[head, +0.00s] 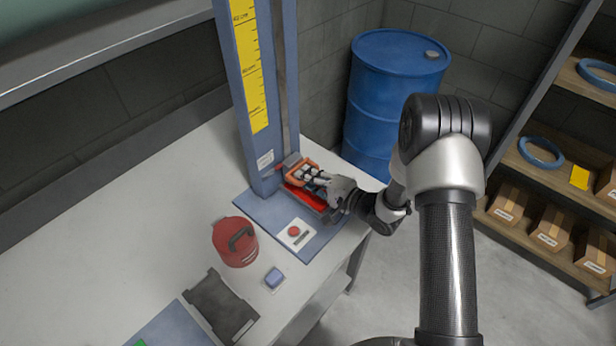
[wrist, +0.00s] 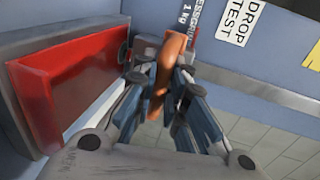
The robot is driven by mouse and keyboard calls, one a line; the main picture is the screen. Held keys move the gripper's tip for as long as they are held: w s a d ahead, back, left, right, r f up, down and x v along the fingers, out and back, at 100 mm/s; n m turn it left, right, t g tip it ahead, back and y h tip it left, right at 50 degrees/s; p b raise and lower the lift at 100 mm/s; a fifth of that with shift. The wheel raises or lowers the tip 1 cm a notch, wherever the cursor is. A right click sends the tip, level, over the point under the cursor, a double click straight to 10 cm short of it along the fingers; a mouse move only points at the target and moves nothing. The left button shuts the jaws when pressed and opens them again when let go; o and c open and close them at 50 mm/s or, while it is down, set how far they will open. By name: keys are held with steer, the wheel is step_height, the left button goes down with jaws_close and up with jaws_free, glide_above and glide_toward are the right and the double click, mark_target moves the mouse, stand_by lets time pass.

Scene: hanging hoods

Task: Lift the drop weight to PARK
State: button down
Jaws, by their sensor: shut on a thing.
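The drop weight (head: 293,160) sits low on the blue column (head: 262,150), just above a red pad (head: 306,198) on the base plate. Its orange handle shows in the wrist view (wrist: 172,62), upright between my fingers. My gripper (head: 312,177) is shut on this handle; it also shows in the wrist view (wrist: 162,80). The red pad fills the left of the wrist view (wrist: 75,75). Whether the weight touches the pad is hidden. The column carries a yellow centimetre scale (head: 250,65). A PARK mark cannot be made out, and the column top is out of view.
A panel with a red button (head: 294,231) lies on the base plate. A red lidded container (head: 235,243), a small blue block (head: 274,278) and a dark tray (head: 220,305) stand nearby on the table (head: 110,250). A blue drum (head: 390,90) stands behind; shelves are at right.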

steer(key=shift+r, duration=0.1)
stand_by(0.3)
step_height(320, 180, up, 21)
steer(key=p, duration=1.6)
steer(key=shift+w, duration=0.1)
steer(key=c, duration=1.6)
jaws_free()
steer(key=v, duration=1.2)
